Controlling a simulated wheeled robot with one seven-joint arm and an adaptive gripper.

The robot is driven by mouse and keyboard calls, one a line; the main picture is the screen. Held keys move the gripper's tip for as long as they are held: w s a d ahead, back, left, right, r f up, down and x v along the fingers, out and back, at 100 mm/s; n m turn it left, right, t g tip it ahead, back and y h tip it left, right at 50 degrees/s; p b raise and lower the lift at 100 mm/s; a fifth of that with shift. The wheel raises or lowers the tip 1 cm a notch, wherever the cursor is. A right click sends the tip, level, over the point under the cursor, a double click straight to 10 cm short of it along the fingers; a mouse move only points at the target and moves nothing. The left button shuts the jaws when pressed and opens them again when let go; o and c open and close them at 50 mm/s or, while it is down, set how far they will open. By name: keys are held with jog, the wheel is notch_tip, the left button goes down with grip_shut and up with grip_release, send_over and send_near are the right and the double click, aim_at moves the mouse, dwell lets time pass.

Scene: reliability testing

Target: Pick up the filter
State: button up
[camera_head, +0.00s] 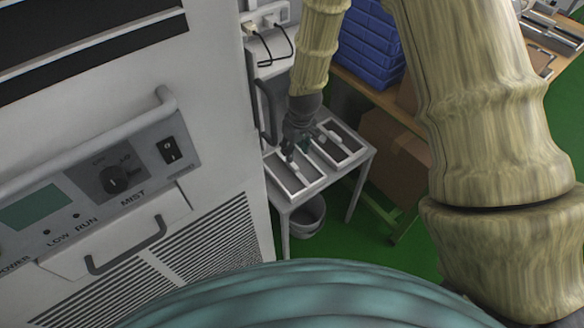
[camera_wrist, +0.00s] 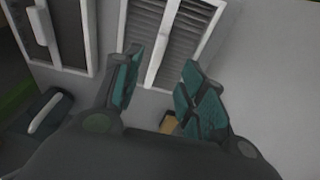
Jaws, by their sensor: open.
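White-framed filters with grey pleated insides lie on a small grey table in the head view. One filter (camera_head: 282,172) is at the left and another (camera_head: 358,152) at the right. In the wrist view, one filter (camera_wrist: 154,72) lies ahead of my fingers, with a white bar down its middle, and part of a second white-framed piece (camera_wrist: 88,40) shows at left. My gripper (camera_head: 296,150) is over the table, among the filters. In the wrist view my gripper (camera_wrist: 162,72) is open, its teal-padded fingers to either side of the middle bar. I cannot tell whether they touch it.
The grey table (camera_head: 345,178) has a bucket (camera_head: 306,216) under it. A large white machine (camera_head: 225,190) stands close at left. Blue bins (camera_head: 368,45) sit on a wooden bench at the back, with a cardboard box (camera_head: 392,150) below. A small tan object (camera_wrist: 169,123) lies near my fingers.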

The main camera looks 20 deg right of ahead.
aim_at(292, 164)
jog(key=shift+w+a+f+p, duration=0.1)
jog(key=shift+w+f+p, duration=0.2)
jog(key=shift+f, duration=1.15)
jog(key=shift+w+a+f+p, duration=0.1)
jog(key=shift+w+f+p, duration=0.2)
jog(key=shift+f, duration=1.15)
jog(key=shift+w+f+p, duration=0.2)
jog(key=shift+f+p, duration=0.15)
jog(key=shift+f, duration=1.1)
grip_shut()
